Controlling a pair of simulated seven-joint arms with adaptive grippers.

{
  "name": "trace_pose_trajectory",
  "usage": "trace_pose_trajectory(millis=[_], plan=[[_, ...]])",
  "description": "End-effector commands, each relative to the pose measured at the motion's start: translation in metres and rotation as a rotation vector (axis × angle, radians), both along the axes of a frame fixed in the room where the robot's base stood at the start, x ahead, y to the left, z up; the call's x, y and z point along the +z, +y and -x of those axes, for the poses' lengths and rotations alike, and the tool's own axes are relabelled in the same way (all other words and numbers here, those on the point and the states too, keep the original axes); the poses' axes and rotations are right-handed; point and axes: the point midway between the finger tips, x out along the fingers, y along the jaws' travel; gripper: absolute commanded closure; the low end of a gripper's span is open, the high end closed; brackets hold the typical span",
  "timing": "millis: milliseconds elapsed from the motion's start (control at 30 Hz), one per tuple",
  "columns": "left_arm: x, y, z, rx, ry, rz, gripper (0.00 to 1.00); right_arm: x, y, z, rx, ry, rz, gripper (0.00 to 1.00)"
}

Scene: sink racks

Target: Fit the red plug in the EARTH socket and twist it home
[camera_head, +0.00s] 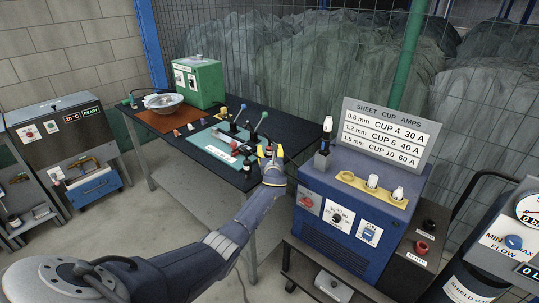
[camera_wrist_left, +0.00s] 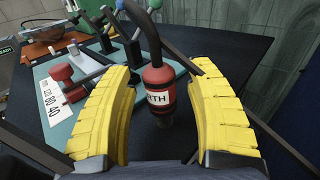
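The red plug (camera_wrist_left: 158,88) has a white label, partly readable as "RTH", and a black cable running up from it. In the left wrist view it stands between the yellow fingers of my left gripper (camera_wrist_left: 157,76), with gaps on both sides. In the head view my left gripper (camera_head: 269,153) is at the right front edge of the dark table. A red socket (camera_head: 422,247) and a black socket (camera_head: 430,225) sit on the panel at the right of the blue machine (camera_head: 335,240); their small labels are unreadable. My right gripper is not in view.
The dark table (camera_head: 228,170) carries a teal mat (camera_head: 215,145), levers with coloured knobs, a green box (camera_head: 196,82) and a metal bowl (camera_head: 163,100). An upright black-and-white handle (camera_head: 325,140) stands at the machine's left corner. A gas cylinder (camera_head: 462,283) is at right.

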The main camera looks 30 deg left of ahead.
Motion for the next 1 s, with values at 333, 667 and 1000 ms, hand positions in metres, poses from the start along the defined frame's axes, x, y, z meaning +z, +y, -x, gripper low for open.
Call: trace_pose_trajectory(millis=[333, 667, 1000], plan=[[0.000, 0.000, 0.000, 0.000, 0.000, 0.000, 0.87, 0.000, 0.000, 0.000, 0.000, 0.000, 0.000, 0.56], [0.000, 0.000, 0.000, 0.000, -0.001, -0.001, 1.00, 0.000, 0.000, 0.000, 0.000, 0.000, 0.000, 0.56], [0.013, 0.000, 0.000, 0.001, -0.003, 0.000, 1.00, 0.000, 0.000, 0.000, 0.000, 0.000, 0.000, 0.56]])
